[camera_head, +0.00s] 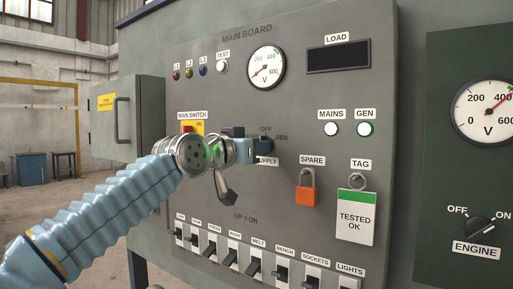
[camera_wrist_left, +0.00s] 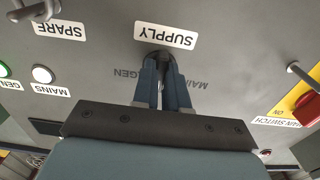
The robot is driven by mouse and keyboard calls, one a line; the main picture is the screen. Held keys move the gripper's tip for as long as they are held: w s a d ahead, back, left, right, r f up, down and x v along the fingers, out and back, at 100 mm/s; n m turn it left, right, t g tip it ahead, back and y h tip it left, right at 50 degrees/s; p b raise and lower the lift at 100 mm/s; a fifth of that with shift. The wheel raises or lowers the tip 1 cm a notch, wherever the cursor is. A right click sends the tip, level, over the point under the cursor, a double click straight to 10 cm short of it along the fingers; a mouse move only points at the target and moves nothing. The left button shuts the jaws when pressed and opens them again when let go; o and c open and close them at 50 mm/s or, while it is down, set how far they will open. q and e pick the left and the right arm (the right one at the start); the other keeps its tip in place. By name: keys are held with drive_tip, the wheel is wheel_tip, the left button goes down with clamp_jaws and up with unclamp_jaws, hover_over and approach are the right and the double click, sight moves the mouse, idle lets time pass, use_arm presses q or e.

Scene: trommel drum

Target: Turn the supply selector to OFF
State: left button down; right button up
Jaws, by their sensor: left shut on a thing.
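The supply selector (camera_wrist_left: 160,57) is a dark knob on the grey main board, above the middle of the left wrist view, where the picture is upside down. The SUPPLY label (camera_wrist_left: 166,36) is beside it, with MAIN and GEN printed on either side. My left gripper (camera_head: 262,146) is at the selector in the head view, its blue fingers (camera_wrist_left: 165,82) shut on the knob. OFF is printed above the knob and GEN to its right in the head view. The fingers hide most of the knob, so I cannot tell its pointer's exact direction. My right gripper is not in view.
A row of breaker levers (camera_head: 254,267) runs below. The main switch's yellow plate (camera_head: 198,127) is partly behind my left wrist. The green GEN lamp (camera_head: 365,129) looks lit.

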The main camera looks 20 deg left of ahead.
use_arm(q)
drive_tip(key=c, duration=1.2)
unclamp_jaws()
drive_tip(key=shift+o, duration=0.2)
drive_tip(key=b+v, duration=0.4)
drive_tip(key=v, duration=0.9)
drive_tip(key=shift+s+b, duration=0.3)
drive_tip(key=shift+s, duration=0.1)
drive_tip(key=shift+a, duration=0.1)
